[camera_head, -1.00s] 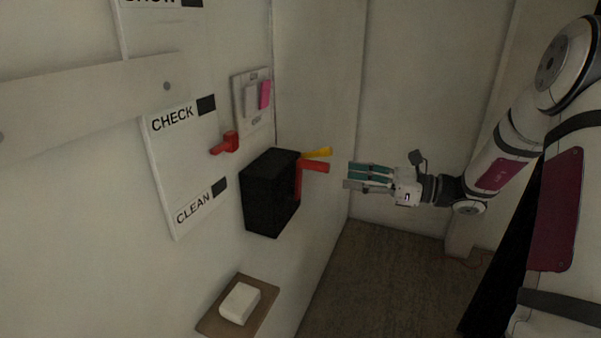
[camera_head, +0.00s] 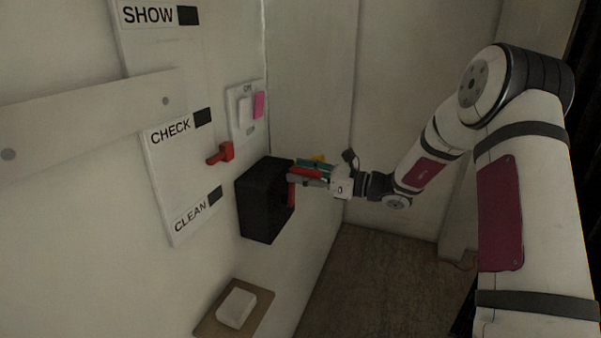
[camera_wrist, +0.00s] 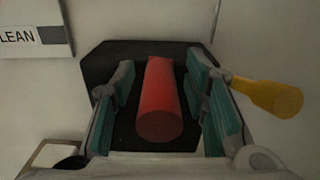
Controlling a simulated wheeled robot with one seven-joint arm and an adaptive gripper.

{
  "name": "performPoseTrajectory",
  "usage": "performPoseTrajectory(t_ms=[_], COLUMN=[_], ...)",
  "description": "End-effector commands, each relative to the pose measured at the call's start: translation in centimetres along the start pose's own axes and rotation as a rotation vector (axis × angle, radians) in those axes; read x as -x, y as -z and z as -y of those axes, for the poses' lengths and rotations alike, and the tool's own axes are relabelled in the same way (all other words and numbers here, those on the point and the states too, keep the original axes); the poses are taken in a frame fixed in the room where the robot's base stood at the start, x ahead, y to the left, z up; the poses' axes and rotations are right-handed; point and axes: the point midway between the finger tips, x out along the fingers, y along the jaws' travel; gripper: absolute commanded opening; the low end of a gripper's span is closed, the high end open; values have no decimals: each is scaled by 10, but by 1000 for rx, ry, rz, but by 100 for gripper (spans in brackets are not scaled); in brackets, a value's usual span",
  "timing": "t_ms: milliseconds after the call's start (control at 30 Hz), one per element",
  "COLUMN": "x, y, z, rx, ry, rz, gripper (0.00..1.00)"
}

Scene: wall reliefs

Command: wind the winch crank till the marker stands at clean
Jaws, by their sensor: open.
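The black winch box (camera_head: 262,205) is fixed to the wall, and its red crank (camera_head: 291,192) sticks out from its side. In the wrist view the red handle (camera_wrist: 160,105) points towards me. My gripper (camera_head: 303,173) is at the crank, with its teal-padded fingers open on either side of the handle. A gap shows between the handle and each finger. The red marker (camera_head: 220,153) stands between the CHECK label (camera_head: 171,132) and the CLEAN label (camera_head: 190,216), about midway between their black blocks.
A yellow lever (camera_wrist: 268,97) sticks out just right of my right finger in the wrist view. A small panel with white and pink pieces (camera_head: 247,112) is above the box. A shelf (camera_head: 262,305) with a white block (camera_head: 236,308) is below. The SHOW label (camera_head: 148,15) is at the top.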

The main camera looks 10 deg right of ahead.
Motion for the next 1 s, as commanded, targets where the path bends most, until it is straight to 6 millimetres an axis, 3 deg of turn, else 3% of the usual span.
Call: performPoseTrajectory(t_ms=[367, 500, 567, 1000], x=[-6, -6, -5, -5], y=[0, 0, 0, 0], z=[0, 0, 0, 3], rx=[0, 0, 0, -28], ry=[0, -1, -1, 0], rz=[1, 1, 1, 0], gripper=[41, 10, 0, 0])
